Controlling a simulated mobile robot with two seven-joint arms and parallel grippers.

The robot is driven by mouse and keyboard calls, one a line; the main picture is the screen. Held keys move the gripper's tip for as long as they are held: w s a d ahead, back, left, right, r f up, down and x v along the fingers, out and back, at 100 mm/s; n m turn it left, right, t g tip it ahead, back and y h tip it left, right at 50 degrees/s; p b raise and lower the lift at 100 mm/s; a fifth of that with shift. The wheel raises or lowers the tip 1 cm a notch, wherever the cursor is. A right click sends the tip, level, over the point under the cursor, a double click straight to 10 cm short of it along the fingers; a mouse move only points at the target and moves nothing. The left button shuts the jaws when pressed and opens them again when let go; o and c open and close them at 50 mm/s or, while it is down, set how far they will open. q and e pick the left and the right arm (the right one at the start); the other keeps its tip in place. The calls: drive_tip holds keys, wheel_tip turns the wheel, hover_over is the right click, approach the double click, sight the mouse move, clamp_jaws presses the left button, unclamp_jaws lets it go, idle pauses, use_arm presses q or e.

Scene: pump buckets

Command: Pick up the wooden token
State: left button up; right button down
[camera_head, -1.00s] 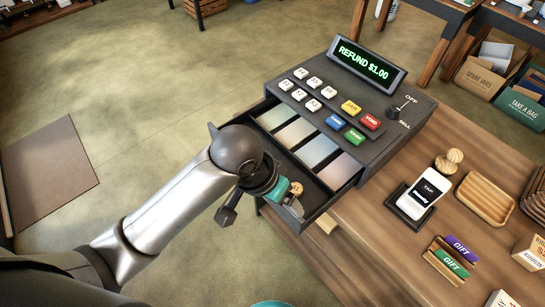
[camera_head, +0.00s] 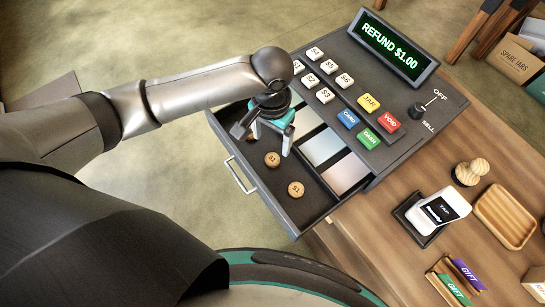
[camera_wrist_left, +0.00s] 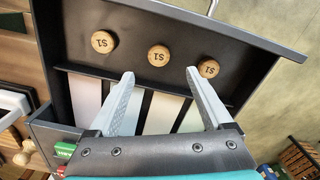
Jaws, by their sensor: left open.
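Round wooden tokens marked $1 lie in the front tray of the open cash drawer (camera_head: 233,148). Two show in the head view, one near the middle (camera_head: 272,159) and one nearer the right end (camera_head: 296,189). The left wrist view shows three in a row: left token (camera_wrist_left: 103,41), middle token (camera_wrist_left: 158,55) and right token (camera_wrist_left: 208,67). My left gripper (camera_head: 271,142) is open and empty over the drawer. In the left wrist view, the middle token appears just beyond the gap between the fingertips (camera_wrist_left: 160,73). The right fingertip overlaps the right token's edge. My right gripper is out of view.
The register display (camera_head: 393,47) reads REFUND $1.00. Coloured and white keys stand behind the drawer. On the wooden counter (camera_head: 375,265) are a card reader (camera_head: 438,210), a wooden stamp (camera_head: 470,172), a wooden tray (camera_head: 506,216) and gift cards (camera_head: 455,280). The drawer's raised walls surround the tokens.

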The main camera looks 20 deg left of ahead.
sight(272, 158)
use_arm(q)
wheel_tip(272, 158, down, 3)
drive_tip(key=shift+r, duration=0.2)
drive_tip(key=shift+f, duration=0.45)
drive_tip(key=shift+s+d+f+b, duration=0.1)
drive_tip(key=shift+f+b, duration=0.2)
drive_tip(key=shift+f, duration=2.1)
clamp_jaws()
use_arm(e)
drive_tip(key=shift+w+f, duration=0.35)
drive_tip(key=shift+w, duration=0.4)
use_arm(q)
drive_tip(key=shift+r, duration=0.1)
